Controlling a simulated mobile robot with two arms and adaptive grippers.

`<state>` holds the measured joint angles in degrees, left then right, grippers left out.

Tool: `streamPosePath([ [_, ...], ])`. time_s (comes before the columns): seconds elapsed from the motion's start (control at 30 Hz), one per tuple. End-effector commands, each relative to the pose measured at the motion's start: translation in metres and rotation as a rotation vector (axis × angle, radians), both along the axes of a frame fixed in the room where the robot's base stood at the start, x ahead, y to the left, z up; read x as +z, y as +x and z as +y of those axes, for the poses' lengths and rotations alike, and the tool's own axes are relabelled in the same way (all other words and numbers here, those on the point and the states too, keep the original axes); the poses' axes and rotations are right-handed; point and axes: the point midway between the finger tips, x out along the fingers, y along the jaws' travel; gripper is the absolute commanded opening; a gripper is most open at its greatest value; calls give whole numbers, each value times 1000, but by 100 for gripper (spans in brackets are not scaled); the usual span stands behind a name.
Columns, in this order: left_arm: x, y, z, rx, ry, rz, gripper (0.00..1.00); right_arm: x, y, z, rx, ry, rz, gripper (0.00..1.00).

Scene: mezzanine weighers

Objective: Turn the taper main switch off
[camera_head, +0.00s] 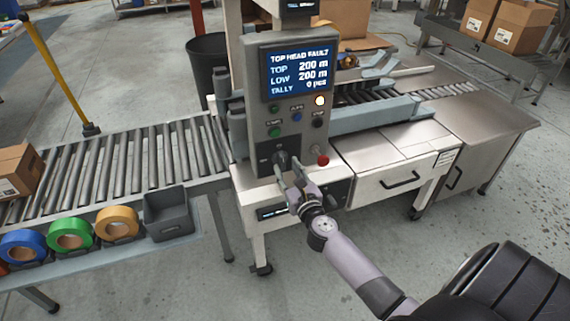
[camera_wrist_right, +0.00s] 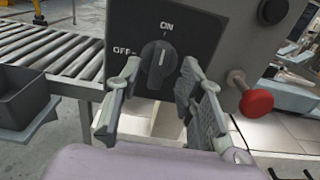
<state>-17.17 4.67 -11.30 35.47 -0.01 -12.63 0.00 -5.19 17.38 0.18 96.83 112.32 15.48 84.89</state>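The main switch is a round black knob (camera_wrist_right: 158,57) on a dark plate marked ON above and OFF to the left. Its white pointer line stands near upright, toward ON. In the head view the knob (camera_head: 281,158) sits low on the taper's grey control panel (camera_head: 255,122), partly covered by my gripper. My right gripper (camera_head: 289,172) is open in front of it. In the right wrist view the two fingers (camera_wrist_right: 160,72) stand to the left and right of the knob, with gaps showing; contact cannot be told. My left gripper is not in view.
A red mushroom button (camera_head: 322,160) sticks out right of the knob, near my right finger in the wrist view. The screen (camera_head: 298,72) reads TOP HEAD FAULT. A roller conveyor (camera_head: 120,160), a grey bin (camera_head: 170,215) and tape rolls (camera_head: 70,235) lie to the left.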

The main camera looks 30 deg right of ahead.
Motion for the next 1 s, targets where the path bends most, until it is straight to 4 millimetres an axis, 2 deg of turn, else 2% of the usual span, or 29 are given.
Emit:
streamPosePath([
  [0.1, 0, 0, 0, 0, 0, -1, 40, 0, 14, -4, 0, -1, -1, 35],
  [0.2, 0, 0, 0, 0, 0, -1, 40, 0, 20, -5, 0, -1, -1, 35],
  [0.53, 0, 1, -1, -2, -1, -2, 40, 0, 22, -5, 1, -1, 0, 34],
  [1.0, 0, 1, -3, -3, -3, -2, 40, 0, 22, -5, 1, -1, 0, 3],
])
